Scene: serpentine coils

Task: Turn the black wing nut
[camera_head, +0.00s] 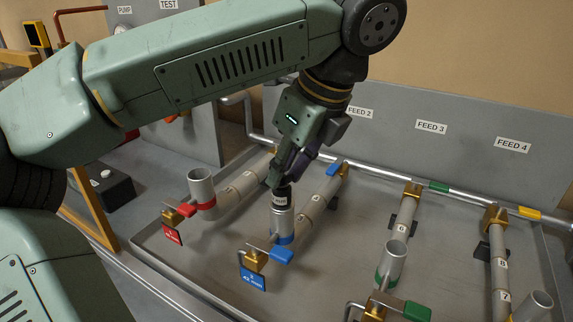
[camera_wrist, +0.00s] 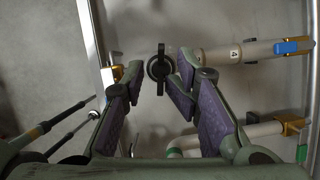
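The black wing nut (camera_wrist: 160,69) shows in the wrist view as a dark round hub with wings pointing up and down in the picture. It lies between the two fingertips of my gripper (camera_wrist: 159,74). The fingers are apart, with a visible gap on the left side; the right fingertip is very near the nut, and I cannot tell if it touches. In the head view my gripper (camera_head: 283,176) points down over a black cap (camera_head: 281,198) on the blue-banded standpipe (camera_head: 282,222). The fingers hide the nut's top there.
A red-banded standpipe (camera_head: 202,190) stands left and a green-banded one (camera_head: 390,266) right. A brass valve with a blue handle (camera_head: 281,255) and a blue tag (camera_head: 252,278) sit in front. A grey panel (camera_head: 470,160) stands behind. The tray floor (camera_head: 340,255) has bare room.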

